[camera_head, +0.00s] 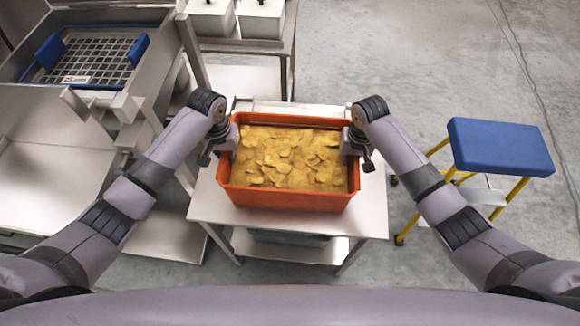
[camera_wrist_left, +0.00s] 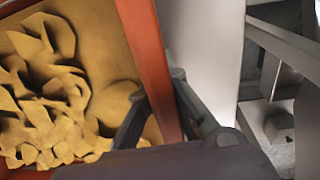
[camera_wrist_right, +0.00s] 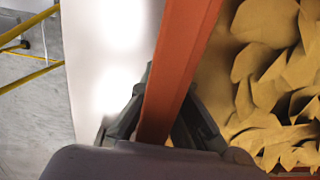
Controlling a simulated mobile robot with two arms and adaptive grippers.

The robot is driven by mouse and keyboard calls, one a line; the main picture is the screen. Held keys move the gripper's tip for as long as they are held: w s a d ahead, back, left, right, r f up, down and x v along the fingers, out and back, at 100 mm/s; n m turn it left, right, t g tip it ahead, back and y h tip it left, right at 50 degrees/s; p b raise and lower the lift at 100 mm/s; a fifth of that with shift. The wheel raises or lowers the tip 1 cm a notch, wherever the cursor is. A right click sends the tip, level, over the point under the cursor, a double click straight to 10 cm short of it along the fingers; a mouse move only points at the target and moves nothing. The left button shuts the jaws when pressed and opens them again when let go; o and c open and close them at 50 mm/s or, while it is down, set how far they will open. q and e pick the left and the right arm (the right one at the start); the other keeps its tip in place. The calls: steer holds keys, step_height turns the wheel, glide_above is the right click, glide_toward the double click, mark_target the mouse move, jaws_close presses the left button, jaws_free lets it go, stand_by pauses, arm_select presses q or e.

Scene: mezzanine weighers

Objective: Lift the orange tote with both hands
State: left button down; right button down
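The orange tote (camera_head: 285,198) is full of yellow chips and looks level over the steel table (camera_head: 368,213); I see no clear gap beneath it. My left gripper (camera_head: 230,138) is at its left side wall. In the left wrist view its fingers (camera_wrist_left: 159,84) close in on both faces of the orange rim (camera_wrist_left: 146,40). My right gripper (camera_head: 350,140) is at the right side wall. In the right wrist view its fingers (camera_wrist_right: 170,80) press against both faces of the rim (camera_wrist_right: 187,35). The tote's underside is hidden.
A blue-topped step stool (camera_head: 500,147) with yellow legs stands to the right. A steel machine with a blue-handled grid (camera_head: 90,62) is at the left. White containers (camera_head: 262,18) stand on a bench behind. The table has bare strips around the tote, and floor is open at right.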

arm_select(q)
steer(key=shift+r, duration=0.1)
arm_select(e)
steer(key=shift+w+a+r, duration=0.1)
steer(key=shift+r, duration=0.1)
